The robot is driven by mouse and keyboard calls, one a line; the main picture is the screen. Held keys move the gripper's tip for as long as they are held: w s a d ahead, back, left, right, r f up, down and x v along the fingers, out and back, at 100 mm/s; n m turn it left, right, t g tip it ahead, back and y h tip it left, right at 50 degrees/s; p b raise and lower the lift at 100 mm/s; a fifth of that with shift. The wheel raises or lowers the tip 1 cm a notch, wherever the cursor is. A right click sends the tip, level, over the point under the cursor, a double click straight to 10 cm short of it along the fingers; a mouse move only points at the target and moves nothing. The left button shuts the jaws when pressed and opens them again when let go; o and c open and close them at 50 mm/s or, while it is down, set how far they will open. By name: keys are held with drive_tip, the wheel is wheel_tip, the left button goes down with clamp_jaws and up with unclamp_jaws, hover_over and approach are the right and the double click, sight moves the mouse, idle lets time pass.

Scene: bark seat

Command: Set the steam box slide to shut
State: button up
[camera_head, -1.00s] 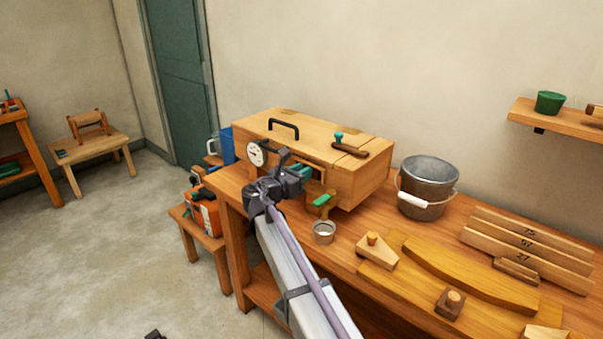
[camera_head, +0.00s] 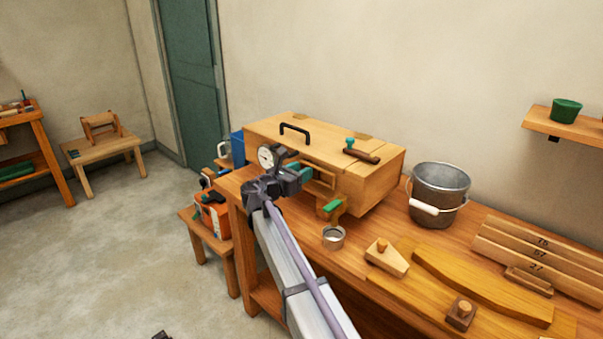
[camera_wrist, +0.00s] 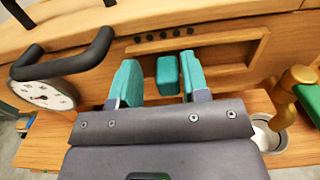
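The steam box (camera_head: 378,185) is a pale wooden box with a black handle on its lid, standing on the bench. Its front has a long recess (camera_wrist: 235,55) with several dark holes above it in the wrist view. A teal block, seemingly the slide's knob (camera_wrist: 167,76), sits toward the left part of the recess. My gripper (camera_wrist: 158,74) is open, with one teal fingertip on each side of the knob. The knob is nearer the right fingertip, with a clear gap to the left one. In the head view my gripper (camera_head: 300,173) covers the slide.
A dial gauge (camera_wrist: 42,95) and a black handle (camera_wrist: 85,58) are left of my gripper. A green-handled brass valve (camera_wrist: 295,85) and a small metal cup (camera_head: 333,237) are to the right. A bucket (camera_head: 440,193) and wooden pieces (camera_head: 387,257) occupy the right bench.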

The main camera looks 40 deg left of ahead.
drive_tip(key=shift+o, duration=0.5)
drive_tip(key=shift+s+d, duration=0.1)
drive_tip(key=shift+s, duration=0.1)
drive_tip(key=s, duration=1)
drive_tip(key=shift+s+a, duration=0.2)
drive_tip(key=shift+a, duration=0.1)
